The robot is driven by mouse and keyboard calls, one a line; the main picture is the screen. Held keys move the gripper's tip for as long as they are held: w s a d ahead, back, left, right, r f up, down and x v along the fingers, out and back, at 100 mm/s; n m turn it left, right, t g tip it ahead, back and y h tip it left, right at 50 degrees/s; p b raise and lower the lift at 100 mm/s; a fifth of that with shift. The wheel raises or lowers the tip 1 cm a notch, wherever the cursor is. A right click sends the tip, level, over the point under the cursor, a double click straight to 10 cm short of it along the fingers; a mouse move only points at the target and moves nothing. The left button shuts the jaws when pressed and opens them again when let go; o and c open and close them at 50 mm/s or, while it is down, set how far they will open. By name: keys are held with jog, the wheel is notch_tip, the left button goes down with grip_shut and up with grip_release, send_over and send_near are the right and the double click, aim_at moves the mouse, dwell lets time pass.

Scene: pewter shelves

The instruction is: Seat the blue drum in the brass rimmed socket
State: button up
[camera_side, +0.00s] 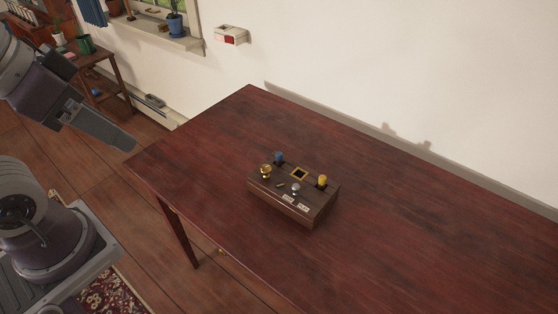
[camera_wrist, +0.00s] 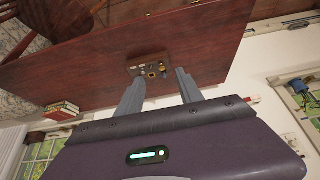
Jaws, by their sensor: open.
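The blue drum (camera_side: 279,157) stands upright at the back of a dark wooden block (camera_side: 279,204), near its far left corner. In the wrist view the blue drum (camera_wrist: 163,71) is small, at the block's right side. The brass rimmed socket (camera_side: 299,173) is a square with a gold edge and a dark middle, right of the drum, and looks empty. My gripper (camera_side: 133,146) is off the left end of the table, well away from the block. Its two fingers (camera_wrist: 160,75) are apart with nothing between them, and the block shows far beyond them.
The block also bears a gold knob (camera_side: 265,170), a silver knob (camera_side: 296,187), a yellow piece (camera_side: 322,181) and small white labels (camera_side: 288,198).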

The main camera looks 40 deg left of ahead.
jog(key=w+r+m+g, duration=0.2)
jog(key=w+m, duration=0.3)
jog(key=w, duration=0.7)
jog(key=m+g, duration=0.3)
jog(key=m, duration=0.8)
send_over(279, 153)
jog(key=s, duration=0.3)
notch_tip(279, 153, down, 20)
jog(key=w+f, duration=0.1)
jog(key=f, duration=0.3)
jog(key=w+f+m, duration=0.1)
jog(key=f, duration=0.4)
jog(key=w+f+m, duration=0.1)
jog(key=f, duration=0.3)
jog(key=shift+f+g, duration=0.25)
jog(key=shift+g, duration=0.05)
grip_shut()
